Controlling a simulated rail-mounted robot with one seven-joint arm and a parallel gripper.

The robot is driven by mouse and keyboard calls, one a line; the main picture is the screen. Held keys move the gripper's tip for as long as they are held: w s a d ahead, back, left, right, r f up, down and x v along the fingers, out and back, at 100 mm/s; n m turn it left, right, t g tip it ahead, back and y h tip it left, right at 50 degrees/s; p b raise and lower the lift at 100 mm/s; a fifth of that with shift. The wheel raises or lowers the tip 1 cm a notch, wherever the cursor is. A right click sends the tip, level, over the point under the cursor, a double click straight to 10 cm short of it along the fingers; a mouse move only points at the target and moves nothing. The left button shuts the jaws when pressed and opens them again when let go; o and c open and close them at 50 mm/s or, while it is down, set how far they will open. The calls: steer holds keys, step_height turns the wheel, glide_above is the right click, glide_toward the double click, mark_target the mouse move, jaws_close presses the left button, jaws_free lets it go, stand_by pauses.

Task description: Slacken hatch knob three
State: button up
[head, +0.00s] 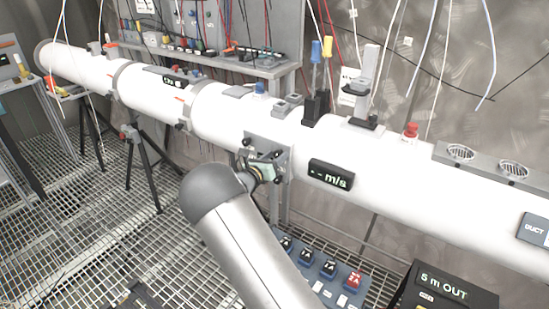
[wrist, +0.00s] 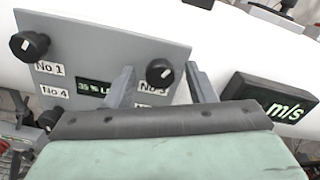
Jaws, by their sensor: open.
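The hatch (wrist: 100,40) is a grey plate on the white duct, with black knobs at its corners. Knob three (wrist: 160,72), black with a white mark, sits above the "No 3" label at the plate's right. My gripper (wrist: 161,78) is open, with one finger on each side of knob three in the picture; I cannot tell whether they touch it. Knob one (wrist: 30,45) is at the upper left, above its label. A lower-left knob (wrist: 50,118) by "No 4" is partly hidden by my gripper. In the head view, my arm partly covers the hatch (head: 270,143).
A black "m/s" display (wrist: 270,95) juts from the duct close to the right of my gripper; it also shows in the head view (head: 330,175). A small display (wrist: 93,91) reading "35 %" is on the plate. A blue switch box (head: 318,268) stands below the duct.

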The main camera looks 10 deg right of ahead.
steer(key=shift+s+a, duration=0.1)
steer(key=b+v, duration=0.4)
steer(key=v, duration=1.3)
steer(key=shift+s+r, duration=0.1)
steer(key=shift+r, duration=0.05)
steer(key=s+d+m+g+y, duration=0.3)
steer(key=s+d+m+g, duration=0.8)
steer(key=s+d+m, duration=0.5)
steer(key=s+a+m+y, duration=0.1)
steer(key=s+m+y, duration=0.4)
steer(key=s+m, duration=0.2)
steer(key=s+a+m+g+y, duration=0.1)
steer(key=s+a+m+y, duration=0.1)
steer(key=s+m+y, duration=0.2)
steer(key=s+m, duration=0.3)
steer(key=s, duration=0.5)
steer(key=shift+a+m+y, duration=0.3)
steer(key=shift+m+y, duration=0.1)
